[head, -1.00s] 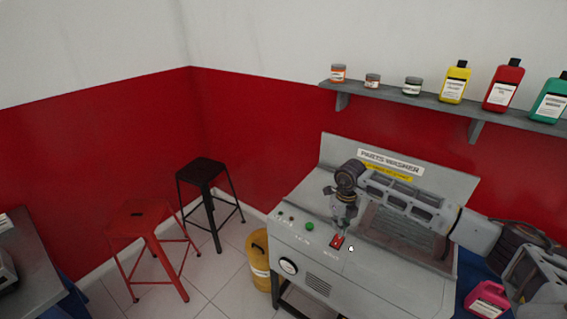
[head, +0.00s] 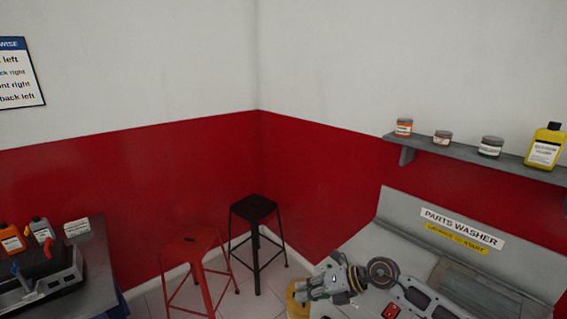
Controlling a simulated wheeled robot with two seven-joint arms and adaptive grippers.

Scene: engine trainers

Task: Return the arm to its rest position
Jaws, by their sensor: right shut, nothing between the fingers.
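My right arm comes in from the lower right, in front of the grey parts washer (head: 400,205). My right gripper (head: 306,288) points left, with its fingers shut and empty. It shows in front of the washer's left edge, and it covers part of the yellow bin (head: 297,308). A red switch (head: 391,311) on the washer panel shows at the bottom edge, just below my arm. The rest of the panel is hidden or out of frame. My left gripper is not in view.
A black stool (head: 254,208) and a red stool (head: 195,240) stand left of the washer. A workbench (head: 98,262) with bottles and a device stands at the left. A shelf (head: 460,152) with jars and a yellow bottle (head: 545,146) hangs above the washer.

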